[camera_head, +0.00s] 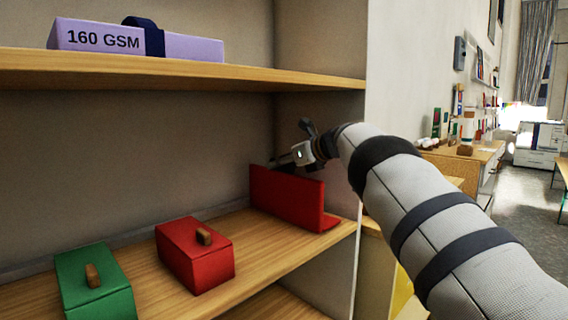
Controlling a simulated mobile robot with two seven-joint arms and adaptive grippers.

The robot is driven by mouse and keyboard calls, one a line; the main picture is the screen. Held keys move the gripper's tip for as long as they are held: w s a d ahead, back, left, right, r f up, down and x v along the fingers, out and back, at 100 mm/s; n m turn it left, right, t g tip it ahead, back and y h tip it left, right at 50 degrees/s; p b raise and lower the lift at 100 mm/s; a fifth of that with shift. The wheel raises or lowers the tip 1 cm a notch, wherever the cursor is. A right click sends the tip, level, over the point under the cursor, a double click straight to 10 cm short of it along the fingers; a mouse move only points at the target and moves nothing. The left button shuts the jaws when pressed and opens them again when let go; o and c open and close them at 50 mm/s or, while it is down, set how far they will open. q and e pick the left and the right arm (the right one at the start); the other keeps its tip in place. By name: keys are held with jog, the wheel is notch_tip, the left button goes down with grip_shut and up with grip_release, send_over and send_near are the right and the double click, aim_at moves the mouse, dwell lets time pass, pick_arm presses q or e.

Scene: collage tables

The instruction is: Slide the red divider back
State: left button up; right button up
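The red divider (286,196) stands upright on the lower wooden shelf, near its right end, with a flat foot showing at its front right. My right gripper (279,164) is at the divider's top edge toward the back, reaching in from the right. Its fingertips are partly hidden behind the divider and small, so I cannot tell whether they are open, shut or touching it. My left gripper does not show.
A red box (195,254) and a green box (95,283), each with a wooden knob, sit left of the divider on the lower shelf (255,262). The upper shelf (200,72) holds a lilac pack (185,46) with a dark band. Bare shelf lies between the red box and divider.

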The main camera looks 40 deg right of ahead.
jog(key=v, duration=1.2)
jog(key=shift+f, duration=0.1)
